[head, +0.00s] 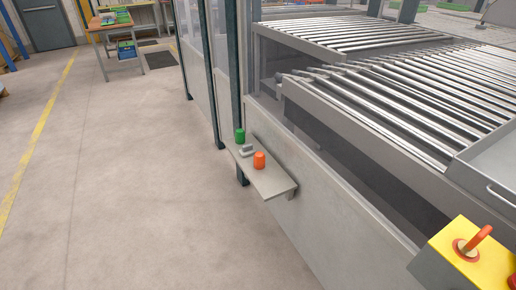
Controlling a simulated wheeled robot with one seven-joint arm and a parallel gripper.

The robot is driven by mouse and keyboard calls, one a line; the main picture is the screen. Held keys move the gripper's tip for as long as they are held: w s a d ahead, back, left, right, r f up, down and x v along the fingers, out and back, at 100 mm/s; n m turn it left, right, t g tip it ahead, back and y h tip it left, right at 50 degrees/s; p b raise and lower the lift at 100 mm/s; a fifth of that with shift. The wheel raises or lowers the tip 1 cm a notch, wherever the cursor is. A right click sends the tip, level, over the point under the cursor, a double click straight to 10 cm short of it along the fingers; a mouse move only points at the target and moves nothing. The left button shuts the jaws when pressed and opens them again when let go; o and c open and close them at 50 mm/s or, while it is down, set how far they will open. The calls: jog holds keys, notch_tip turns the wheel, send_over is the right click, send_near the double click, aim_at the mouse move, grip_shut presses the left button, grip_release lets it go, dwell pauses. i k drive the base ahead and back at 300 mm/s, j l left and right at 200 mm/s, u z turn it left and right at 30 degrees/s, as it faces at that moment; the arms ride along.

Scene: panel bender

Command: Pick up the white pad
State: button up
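A small pale grey-white item (246,151) lies on a narrow grey shelf (272,184) fixed to the side of the machine. It may be the white pad, but it is too small to be sure. A green cylinder-like object (240,135) stands just behind it. An orange object (259,160) of similar shape stands close in front and to the right. My gripper is not in view.
Roller conveyors (400,85) and their metal frame fill the right side. A yellow control box (467,258) with a red handle is at lower right. Dark posts (208,70) rise behind the shelf. The floor (120,190) to the left is clear. A workbench (112,22) stands far back.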

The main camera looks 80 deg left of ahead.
aim_at(247, 150)
jog(key=j+u, duration=0.1)
jog(key=u, duration=2.35)
